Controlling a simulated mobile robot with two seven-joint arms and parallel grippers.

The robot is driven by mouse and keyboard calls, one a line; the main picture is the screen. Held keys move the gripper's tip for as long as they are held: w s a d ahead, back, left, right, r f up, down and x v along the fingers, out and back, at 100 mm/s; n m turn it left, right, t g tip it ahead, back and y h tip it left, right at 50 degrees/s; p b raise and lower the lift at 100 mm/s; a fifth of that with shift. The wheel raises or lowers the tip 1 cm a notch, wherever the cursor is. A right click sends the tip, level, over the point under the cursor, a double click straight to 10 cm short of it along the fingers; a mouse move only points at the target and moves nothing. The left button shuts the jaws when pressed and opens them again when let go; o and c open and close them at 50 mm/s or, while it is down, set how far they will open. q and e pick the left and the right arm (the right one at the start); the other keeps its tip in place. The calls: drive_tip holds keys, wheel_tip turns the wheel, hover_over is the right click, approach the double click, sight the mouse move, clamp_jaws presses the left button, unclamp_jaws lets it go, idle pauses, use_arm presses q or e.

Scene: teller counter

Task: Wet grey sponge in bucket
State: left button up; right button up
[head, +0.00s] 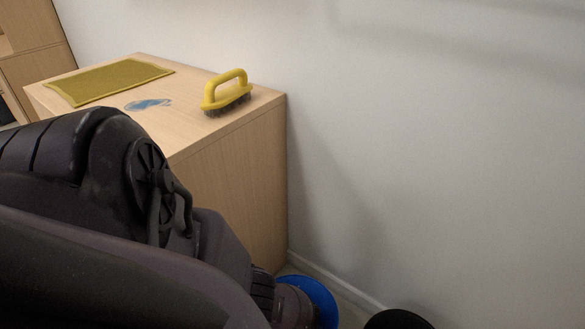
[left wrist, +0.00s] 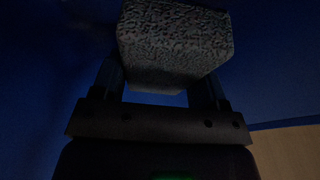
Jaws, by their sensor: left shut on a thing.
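A grey speckled sponge (left wrist: 172,42) is between the fingers of my left gripper (left wrist: 165,88) in the left wrist view. The gripper is shut on it. Dark blue walls of the bucket (left wrist: 45,75) surround the sponge and gripper in that view. In the head view the blue bucket (head: 316,292) stands on the floor beside the wooden counter, mostly hidden by my left arm. My left arm reaches down to it, and its gripper is hidden there. Whether there is water in the bucket, or whether the sponge touches it, I cannot tell. My right gripper is not in view.
A yellow-handled brush (head: 228,92) stands on the wooden counter (head: 262,103). An olive mat (head: 112,82) and a blue flat patch (head: 148,104) lie to its left. A black round object (head: 398,319) is right of the bucket. The white wall is close behind.

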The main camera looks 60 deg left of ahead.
use_arm(q)
drive_tip(key=shift+w+r+p, duration=0.15)
drive_tip(key=shift+r+p, duration=0.7)
drive_tip(key=shift+r, duration=0.4)
drive_tip(key=shift+w+r+p, duration=0.1)
drive_tip(key=shift+r+p, duration=0.7)
drive_tip(key=shift+r, duration=0.4)
drive_tip(key=shift+r+p, duration=0.95)
drive_tip(key=shift+r, duration=0.4)
drive_tip(key=shift+r+p, duration=0.7)
drive_tip(key=shift+r, duration=0.35)
drive_tip(key=r+p, duration=0.2)
drive_tip(key=r, duration=0.1)
drive_tip(key=r+p, duration=0.2)
drive_tip(key=shift+s+r, duration=0.2)
drive_tip(key=shift+r, duration=0.2)
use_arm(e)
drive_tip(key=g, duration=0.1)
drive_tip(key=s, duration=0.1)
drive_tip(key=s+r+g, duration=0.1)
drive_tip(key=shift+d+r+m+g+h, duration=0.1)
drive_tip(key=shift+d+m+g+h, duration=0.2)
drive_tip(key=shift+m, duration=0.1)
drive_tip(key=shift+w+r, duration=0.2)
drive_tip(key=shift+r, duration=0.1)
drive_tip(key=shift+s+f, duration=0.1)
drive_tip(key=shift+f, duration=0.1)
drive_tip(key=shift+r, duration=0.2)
